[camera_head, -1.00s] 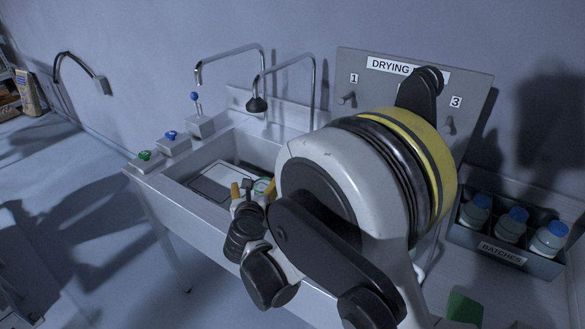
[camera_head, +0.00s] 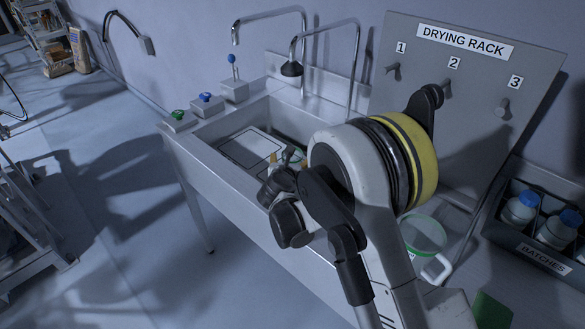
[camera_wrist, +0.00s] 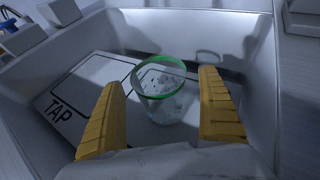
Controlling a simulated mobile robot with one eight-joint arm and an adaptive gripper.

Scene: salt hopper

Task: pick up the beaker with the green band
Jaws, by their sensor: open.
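The clear beaker with the green band around its rim (camera_wrist: 162,106) stands upright in the sink in the wrist view, with pale spots on its glass. It is on or beside a white board marked TAP (camera_wrist: 72,100). My gripper (camera_wrist: 164,88) is open, with one yellow finger to the left of the beaker and one to the right. Gaps show between the glass and both fingers; how far ahead the beaker is I cannot tell. In the head view my gripper (camera_head: 287,160) is over the sink (camera_head: 222,178) and my arm hides the beaker.
Taps (camera_head: 291,68) arch over the sink's back. The drying rack (camera_head: 455,120) has numbered pegs. A BATCHES crate (camera_head: 500,226) holds blue-capped bottles. Sink walls surround my fingers.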

